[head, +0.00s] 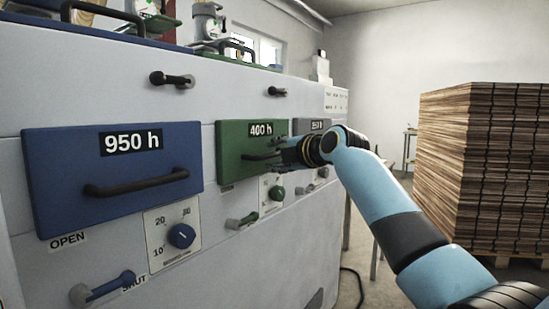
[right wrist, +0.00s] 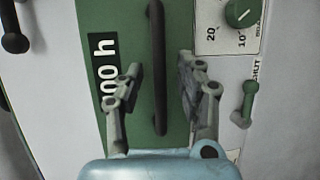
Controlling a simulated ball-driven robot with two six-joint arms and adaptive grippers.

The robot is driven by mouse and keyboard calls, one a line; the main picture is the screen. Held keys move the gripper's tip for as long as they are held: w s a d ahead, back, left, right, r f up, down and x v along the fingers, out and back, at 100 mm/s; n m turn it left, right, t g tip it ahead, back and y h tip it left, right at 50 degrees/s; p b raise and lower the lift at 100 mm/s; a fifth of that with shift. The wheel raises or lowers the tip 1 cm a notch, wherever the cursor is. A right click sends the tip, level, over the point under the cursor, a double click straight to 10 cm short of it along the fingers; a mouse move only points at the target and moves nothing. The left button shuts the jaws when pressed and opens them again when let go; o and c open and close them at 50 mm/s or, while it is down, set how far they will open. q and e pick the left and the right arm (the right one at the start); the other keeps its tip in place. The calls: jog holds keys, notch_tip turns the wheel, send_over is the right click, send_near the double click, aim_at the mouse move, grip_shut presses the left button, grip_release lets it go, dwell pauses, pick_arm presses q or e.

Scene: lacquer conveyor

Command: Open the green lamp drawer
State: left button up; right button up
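The green drawer front (head: 235,137), labelled 400 h, is in the machine's face; it also shows in the right wrist view (right wrist: 180,20). It stands about as proud of the face as the blue one. Its dark bar handle (right wrist: 157,65) runs between the fingers of my right gripper (right wrist: 160,92) in the right wrist view. The fingers are open, with a gap on each side of the bar. In the head view the right gripper (head: 284,152) is at the handle and hides part of it. My left gripper is out of view.
Below the drawer are a green lever (head: 243,221) and a green knob (head: 276,193); the lever (right wrist: 249,104) lies beside a SHUT label in the right wrist view. A blue 950 h drawer (head: 75,165) is left, a grey drawer (head: 313,126) right. Stacked boards (head: 490,170) stand far right.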

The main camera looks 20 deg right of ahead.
jog(key=shift+w+a, duration=0.15)
jog(key=shift+w, duration=0.35)
grip_shut()
